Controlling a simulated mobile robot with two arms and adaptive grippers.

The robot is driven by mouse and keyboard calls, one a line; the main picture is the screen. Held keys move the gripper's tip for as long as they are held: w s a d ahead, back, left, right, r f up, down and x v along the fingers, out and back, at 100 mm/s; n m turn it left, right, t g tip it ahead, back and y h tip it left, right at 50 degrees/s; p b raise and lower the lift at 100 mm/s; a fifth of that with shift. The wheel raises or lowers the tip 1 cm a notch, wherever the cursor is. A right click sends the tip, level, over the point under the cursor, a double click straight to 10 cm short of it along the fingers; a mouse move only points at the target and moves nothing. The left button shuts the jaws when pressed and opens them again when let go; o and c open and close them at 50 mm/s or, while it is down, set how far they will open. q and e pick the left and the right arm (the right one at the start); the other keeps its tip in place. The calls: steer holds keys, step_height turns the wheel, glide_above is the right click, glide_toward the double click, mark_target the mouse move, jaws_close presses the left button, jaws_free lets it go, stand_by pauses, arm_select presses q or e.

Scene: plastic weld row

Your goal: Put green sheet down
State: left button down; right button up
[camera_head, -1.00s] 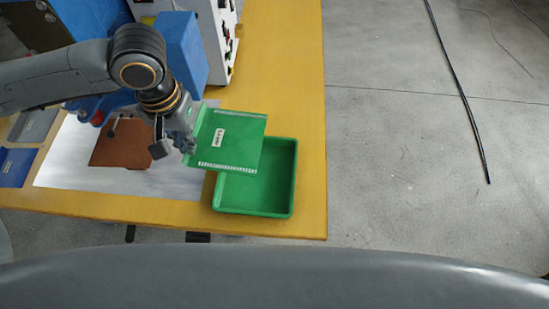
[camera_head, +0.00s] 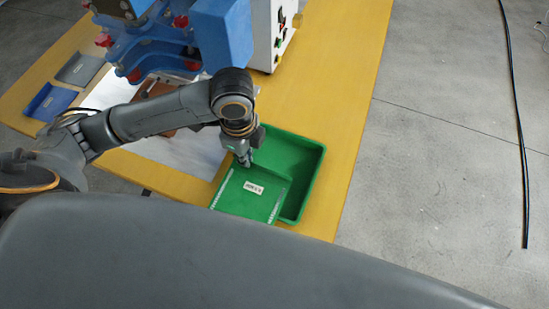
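The green sheet (camera_head: 252,194) is flat, with a white label and pale marked strips along two sides. My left gripper (camera_head: 246,160) is at the sheet's far edge and appears shut on it. The sheet overlaps the near left part of the green tray (camera_head: 314,172) and covers that part from view. I cannot tell whether the sheet touches the tray. My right gripper is not in view.
The yellow table (camera_head: 345,100) has bare room right of the tray. A blue machine (camera_head: 226,35) and a white control box (camera_head: 275,30) stand behind. Blue (camera_head: 50,102) and grey (camera_head: 80,70) trays lie at far left. A black cable (camera_head: 517,120) lies on the floor.

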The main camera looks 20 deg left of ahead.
arm_select(q)
glide_above(273, 149)
steer(key=s, duration=0.4)
step_height(273, 149, down, 4)
steer(key=w+f, duration=0.1)
steer(key=f, duration=0.1)
steer(key=w+f, duration=0.1)
steer(key=shift+w+a+f+p, duration=0.1)
steer(key=shift+w+f+p, duration=0.25)
steer(key=shift+w+f, duration=0.45)
steer(key=shift+f, duration=0.05)
step_height(273, 149, down, 3)
steer(key=shift+w+f, duration=0.1)
steer(key=shift+w, duration=0.05)
steer(key=shift+f, duration=0.15)
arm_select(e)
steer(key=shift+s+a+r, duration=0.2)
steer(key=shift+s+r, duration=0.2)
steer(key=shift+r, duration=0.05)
arm_select(q)
steer(key=shift+f, duration=0.15)
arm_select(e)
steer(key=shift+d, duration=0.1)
arm_select(q)
steer(key=c, duration=1.5)
jaws_free()
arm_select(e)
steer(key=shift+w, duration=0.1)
